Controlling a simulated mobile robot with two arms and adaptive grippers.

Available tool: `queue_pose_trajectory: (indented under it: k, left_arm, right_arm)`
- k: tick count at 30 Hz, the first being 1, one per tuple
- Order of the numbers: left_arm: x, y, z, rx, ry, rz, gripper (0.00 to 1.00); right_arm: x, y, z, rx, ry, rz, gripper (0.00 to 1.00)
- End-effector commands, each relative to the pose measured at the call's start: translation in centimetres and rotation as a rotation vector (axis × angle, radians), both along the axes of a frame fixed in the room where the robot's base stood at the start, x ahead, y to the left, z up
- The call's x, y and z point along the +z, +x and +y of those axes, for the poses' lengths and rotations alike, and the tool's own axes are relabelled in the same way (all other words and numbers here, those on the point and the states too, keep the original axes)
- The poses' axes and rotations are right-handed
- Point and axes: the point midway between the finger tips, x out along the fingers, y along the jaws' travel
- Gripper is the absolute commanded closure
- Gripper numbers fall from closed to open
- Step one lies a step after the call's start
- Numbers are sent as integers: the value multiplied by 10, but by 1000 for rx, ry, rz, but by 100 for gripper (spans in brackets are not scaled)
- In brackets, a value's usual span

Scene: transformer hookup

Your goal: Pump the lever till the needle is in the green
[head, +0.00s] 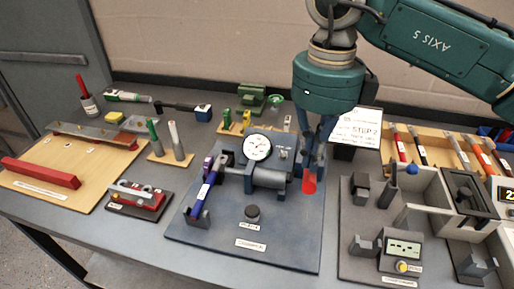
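The pump stands on a dark blue-grey board (290,247) in the middle of the table. It has a grey horizontal cylinder (268,177) and a round white dial gauge (257,147) behind it. The needle and any green band are too small to read. A red part (309,184), perhaps the lever's grip, shows at the cylinder's right end. My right gripper (313,163) points down from above, with its fingertips at or just above this red part. Whether the fingers are closed on it cannot be told. My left gripper is not in view.
A white "STEP 2" card (357,128) stands behind my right gripper. A grey fixture board (352,262) lies close on the right.

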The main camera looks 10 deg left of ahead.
Motion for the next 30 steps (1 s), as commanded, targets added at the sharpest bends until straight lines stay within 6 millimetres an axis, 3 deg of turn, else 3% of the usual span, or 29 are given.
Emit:
queue_pose_trajectory:
  k: [21,25,30]
  left_arm:
    - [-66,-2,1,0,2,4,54]
    - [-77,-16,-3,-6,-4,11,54]
    - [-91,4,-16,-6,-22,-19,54]
  right_arm:
    - [-81,-5,0,0,0,1,100]
    - [-96,-6,0,-1,0,1,100]
    - [-115,-8,-1,-1,-1,2,100]
